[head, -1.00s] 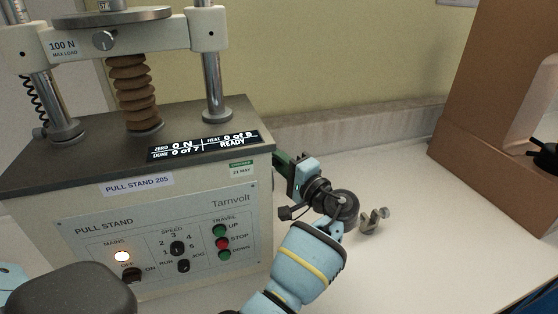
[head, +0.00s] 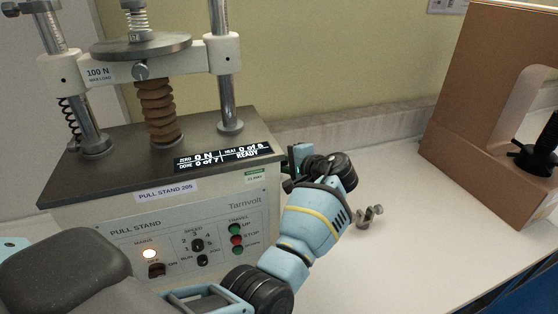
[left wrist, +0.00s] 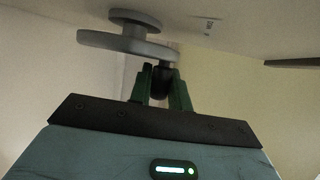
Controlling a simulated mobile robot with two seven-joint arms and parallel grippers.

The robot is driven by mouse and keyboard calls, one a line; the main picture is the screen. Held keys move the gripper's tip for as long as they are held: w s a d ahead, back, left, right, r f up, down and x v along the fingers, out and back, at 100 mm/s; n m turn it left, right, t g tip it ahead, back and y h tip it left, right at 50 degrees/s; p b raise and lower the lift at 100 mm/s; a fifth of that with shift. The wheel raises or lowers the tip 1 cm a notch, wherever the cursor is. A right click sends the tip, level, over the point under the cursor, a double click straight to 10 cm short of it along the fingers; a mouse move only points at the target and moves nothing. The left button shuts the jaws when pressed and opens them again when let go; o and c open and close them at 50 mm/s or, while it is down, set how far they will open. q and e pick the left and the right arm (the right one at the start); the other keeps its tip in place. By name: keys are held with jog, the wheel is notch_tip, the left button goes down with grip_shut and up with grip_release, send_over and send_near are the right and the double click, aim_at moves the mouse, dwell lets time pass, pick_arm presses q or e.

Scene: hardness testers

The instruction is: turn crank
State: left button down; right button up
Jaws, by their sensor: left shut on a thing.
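The pull stand (head: 140,205) stands on the bench with its lamp lit and its display (head: 225,157) reading READY. Its crank (left wrist: 125,45) shows in the left wrist view as a grey arm with a round hub on the stand's side. A dark handle (left wrist: 161,84) sticks out from the crank arm's end. My left gripper (left wrist: 160,78) is shut on this handle, one green finger on each side. In the head view my left gripper (head: 291,165) is at the stand's right side, where my wrist and the stand hide the crank. My right gripper is out of view.
A small metal clamp-like part (head: 369,217) lies on the bench (head: 420,235) right of my left arm. A large brown box (head: 470,100) with a cut-out stands farther right, a dark object (head: 540,150) at its opening. The bench between is clear.

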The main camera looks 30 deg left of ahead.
pick_arm(q)
jog(key=shift+w+a+h, duration=0.1)
jog(key=shift+a+h, duration=0.05)
jog(key=shift+h, duration=0.25)
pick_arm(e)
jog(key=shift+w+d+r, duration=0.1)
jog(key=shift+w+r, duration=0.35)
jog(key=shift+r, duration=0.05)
pick_arm(q)
jog(key=c, duration=1.3)
grip_release()
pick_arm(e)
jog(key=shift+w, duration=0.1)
